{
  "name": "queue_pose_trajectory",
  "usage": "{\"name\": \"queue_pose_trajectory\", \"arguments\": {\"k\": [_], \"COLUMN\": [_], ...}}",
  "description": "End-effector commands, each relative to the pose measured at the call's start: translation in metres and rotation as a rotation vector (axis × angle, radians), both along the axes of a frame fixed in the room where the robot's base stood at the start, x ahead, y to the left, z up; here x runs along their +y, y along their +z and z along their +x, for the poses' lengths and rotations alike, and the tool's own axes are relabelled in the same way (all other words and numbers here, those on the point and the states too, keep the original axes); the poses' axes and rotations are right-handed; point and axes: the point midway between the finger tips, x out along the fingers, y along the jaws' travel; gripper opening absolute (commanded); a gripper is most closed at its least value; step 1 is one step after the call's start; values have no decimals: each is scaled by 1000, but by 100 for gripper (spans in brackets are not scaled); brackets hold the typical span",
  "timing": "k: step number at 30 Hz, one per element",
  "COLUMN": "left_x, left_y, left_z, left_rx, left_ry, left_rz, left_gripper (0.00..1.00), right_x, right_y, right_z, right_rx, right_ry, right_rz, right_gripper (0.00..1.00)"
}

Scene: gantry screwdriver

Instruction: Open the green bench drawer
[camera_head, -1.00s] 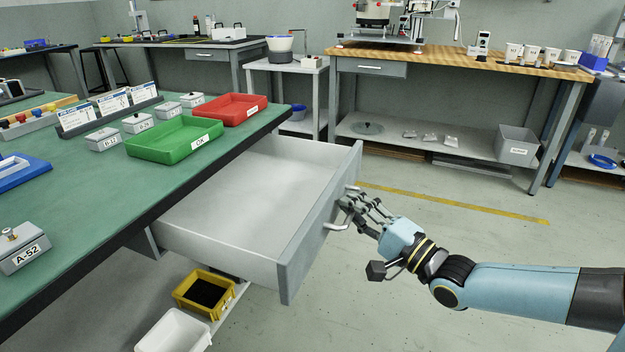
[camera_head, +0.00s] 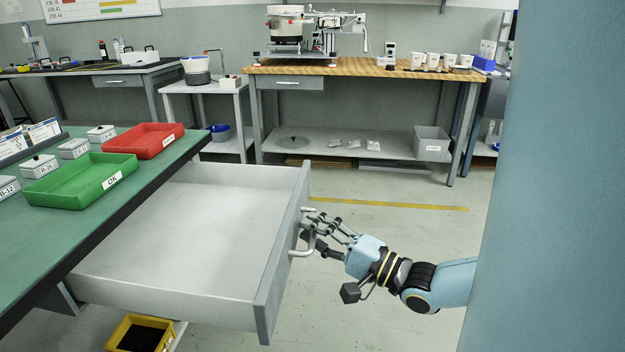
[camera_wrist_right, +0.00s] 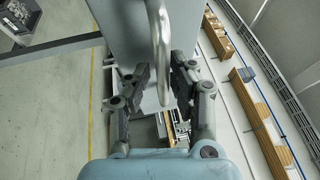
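The green bench (camera_head: 90,238) stands at the left in the head view. Its grey drawer (camera_head: 215,225) is pulled far out from under the top, and its inside is empty. A pale bar handle (camera_head: 301,253) is on the drawer front. My right gripper (camera_head: 312,232) is at this handle, its arm coming in from the right. My left gripper is not in view.
A green tray (camera_head: 75,190) marked OK, a red tray (camera_head: 145,143) and small grey boxes sit on the bench. A yellow bin (camera_head: 140,334) is below the drawer. Open floor (camera_head: 400,225) lies right of the drawer, before a wood-topped bench (camera_head: 350,68).

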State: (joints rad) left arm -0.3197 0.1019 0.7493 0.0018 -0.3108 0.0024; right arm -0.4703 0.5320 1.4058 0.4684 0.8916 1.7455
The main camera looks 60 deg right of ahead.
Motion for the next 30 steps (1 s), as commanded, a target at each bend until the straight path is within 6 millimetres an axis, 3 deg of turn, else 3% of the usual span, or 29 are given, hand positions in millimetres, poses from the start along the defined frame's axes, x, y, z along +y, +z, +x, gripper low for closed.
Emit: {"name": "queue_pose_trajectory", "arguments": {"k": [2, 13, 24, 30], "left_x": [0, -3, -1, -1], "left_y": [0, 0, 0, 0], "left_z": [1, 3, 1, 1], "left_rx": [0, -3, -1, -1], "left_ry": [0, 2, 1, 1], "left_rz": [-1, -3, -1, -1], "left_gripper": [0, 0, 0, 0], "right_x": [0, 0, 1, 1], "right_y": [1, 0, -14, -18], "right_z": [1, -7, -82, -110], "right_rx": [-2, -3, 0, -3], "right_ry": [1, 1, -1, 0], "right_rz": [0, -1, 0, 0], "right_gripper": [34, 34, 34, 34]}}
